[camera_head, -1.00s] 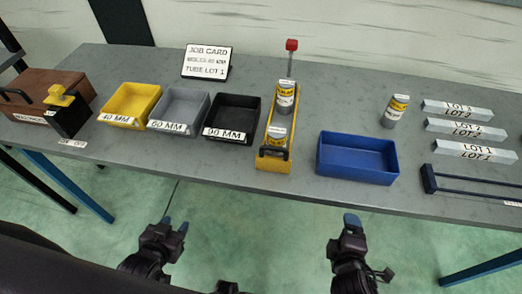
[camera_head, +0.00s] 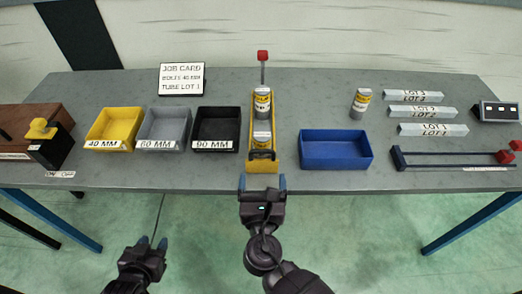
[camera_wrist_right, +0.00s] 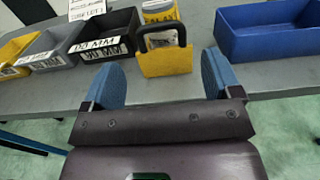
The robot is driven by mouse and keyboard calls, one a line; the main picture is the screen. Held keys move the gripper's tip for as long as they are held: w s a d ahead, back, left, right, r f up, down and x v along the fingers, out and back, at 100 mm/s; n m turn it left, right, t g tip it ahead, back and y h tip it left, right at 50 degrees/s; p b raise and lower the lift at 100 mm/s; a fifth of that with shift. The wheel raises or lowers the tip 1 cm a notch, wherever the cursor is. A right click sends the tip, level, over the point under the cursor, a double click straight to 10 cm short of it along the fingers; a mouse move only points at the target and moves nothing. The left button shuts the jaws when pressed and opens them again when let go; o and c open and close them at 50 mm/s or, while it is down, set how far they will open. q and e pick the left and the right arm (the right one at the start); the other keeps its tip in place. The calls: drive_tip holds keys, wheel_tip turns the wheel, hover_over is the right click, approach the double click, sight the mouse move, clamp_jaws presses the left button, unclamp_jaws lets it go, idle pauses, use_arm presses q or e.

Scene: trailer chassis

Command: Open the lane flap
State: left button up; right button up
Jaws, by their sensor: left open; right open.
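The yellow lane (camera_head: 276,128) stands on the table with two labelled cans in it, one behind the other. At its near end is the yellow flap (camera_head: 262,167) with a black loop handle (camera_head: 262,154). In the right wrist view, the flap (camera_wrist_right: 166,64) and handle (camera_wrist_right: 150,33) lie ahead, between the blue fingertips. My right gripper (camera_head: 262,184) is open and empty, just short of the flap at the table's front edge. It also shows in the wrist view (camera_wrist_right: 160,78). My left gripper (camera_head: 152,243) is open and empty, low in front of the table.
Yellow, grey and black bins (camera_head: 217,130) stand left of the lane, the black one close beside it. A blue bin (camera_head: 336,158) stands to its right. A red-topped post (camera_head: 262,60) rises at the lane's far end. A loose can (camera_head: 360,103) and labelled bars (camera_head: 422,112) are further right.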

sight(263, 150)
drive_tip(key=w, duration=0.9)
drive_tip(key=shift+w, duration=0.2)
drive_tip(key=c, duration=1)
